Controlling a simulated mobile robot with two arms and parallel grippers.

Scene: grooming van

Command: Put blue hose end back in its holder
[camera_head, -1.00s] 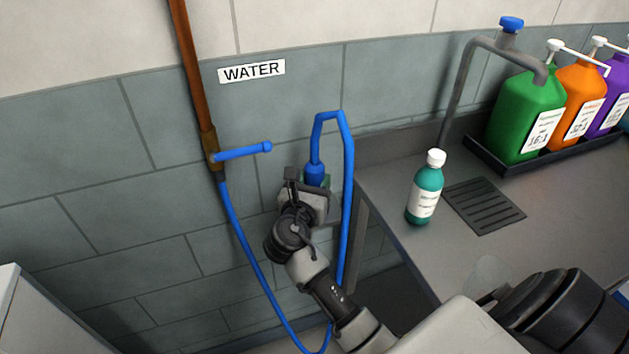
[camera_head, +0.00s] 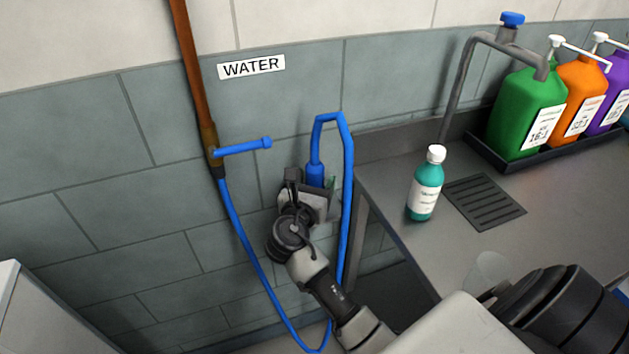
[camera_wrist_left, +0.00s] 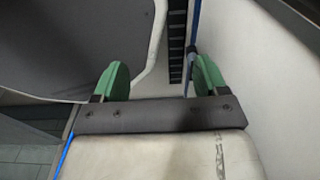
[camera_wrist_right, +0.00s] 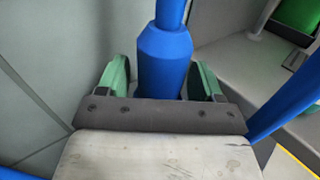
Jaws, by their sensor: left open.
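The blue hose end (camera_head: 315,174) points downward in front of the tiled wall, its hose looping up and over it. My right gripper (camera_head: 316,187) is around it from the front. In the right wrist view the thick blue hose end (camera_wrist_right: 165,62) stands between the two green fingers (camera_wrist_right: 160,80), with a gap at the left finger, so the gripper looks open. The holder cannot be made out; my right gripper covers the spot below the hose end. My left gripper (camera_wrist_left: 160,80) is open and empty in the left wrist view and does not show in the head view.
A copper pipe (camera_head: 190,70) with a blue valve handle (camera_head: 243,147) runs down the wall left of a WATER sign (camera_head: 251,67). The grey counter (camera_head: 390,180) at right bears a teal bottle (camera_head: 425,185), a tap and several pump bottles. Blue hose hangs beside my right arm.

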